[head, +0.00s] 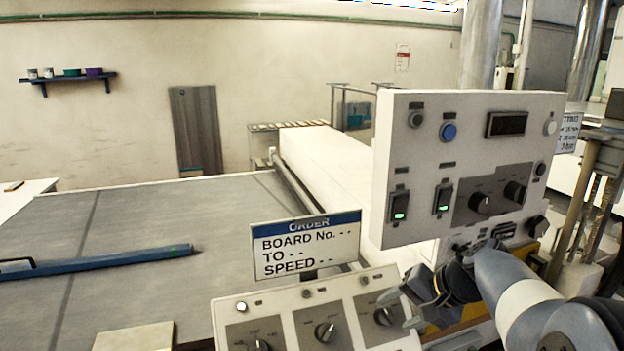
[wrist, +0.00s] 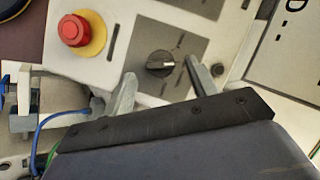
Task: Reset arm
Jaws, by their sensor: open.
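My gripper (head: 398,308) is at the lower right in the head view, beside the right end of the low sloped control panel (head: 229,306). In the wrist view my gripper (wrist: 160,84) is open, its two grey fingers apart on either side of a black rotary knob (wrist: 161,64). Nothing is held between the fingers. I cannot tell whether a finger touches the panel. A red emergency button (wrist: 73,30) on a yellow ring sits left of the knob.
An upright white control box (head: 418,160) with switches, knobs and a display stands just above my arm. An order sign (head: 306,243) stands behind the low panel. A grey conveyor bed (head: 140,225) with a blue bar (head: 110,261) extends left.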

